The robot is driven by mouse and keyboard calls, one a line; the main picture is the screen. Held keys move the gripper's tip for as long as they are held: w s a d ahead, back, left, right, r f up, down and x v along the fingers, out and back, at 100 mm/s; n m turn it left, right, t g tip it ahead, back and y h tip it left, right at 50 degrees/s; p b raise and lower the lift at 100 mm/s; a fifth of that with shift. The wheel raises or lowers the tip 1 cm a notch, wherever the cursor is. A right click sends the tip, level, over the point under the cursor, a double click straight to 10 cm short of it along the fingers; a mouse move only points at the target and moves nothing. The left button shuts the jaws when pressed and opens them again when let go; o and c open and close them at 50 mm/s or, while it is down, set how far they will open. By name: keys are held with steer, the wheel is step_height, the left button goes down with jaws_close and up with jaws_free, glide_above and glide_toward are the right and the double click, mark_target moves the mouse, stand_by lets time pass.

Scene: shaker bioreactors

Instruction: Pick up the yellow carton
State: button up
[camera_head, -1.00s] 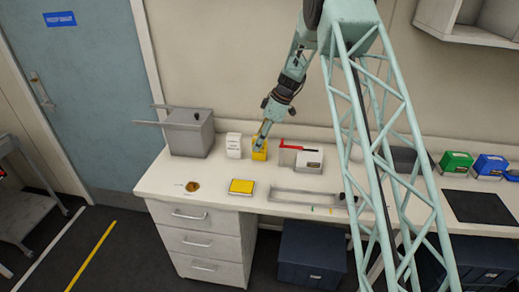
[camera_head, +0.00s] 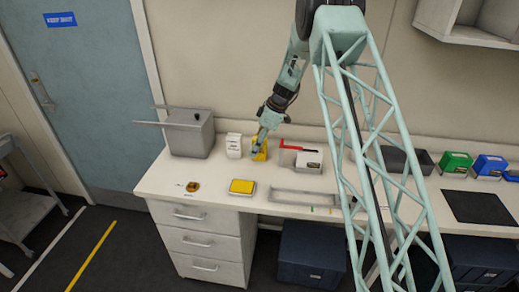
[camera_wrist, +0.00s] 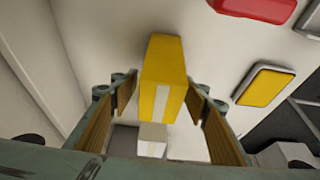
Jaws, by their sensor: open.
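The yellow carton (camera_head: 263,153) stands upright at the back of the white bench, right of a white carton (camera_head: 234,146). My gripper (camera_head: 257,150) is at it and hides part of it. In the wrist view the yellow carton (camera_wrist: 164,65), with a pale strip down one face, lies between the two open fingers of my gripper (camera_wrist: 163,95).
A device with a red part (camera_head: 300,157) is close on the right. A flat yellow-topped box (camera_head: 242,187) and a small amber dish (camera_head: 193,186) lie in front. A shallow grey tray (camera_head: 303,197) lies front right.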

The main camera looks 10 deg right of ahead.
steer(key=shift+x, duration=1)
steer(key=c, duration=1)
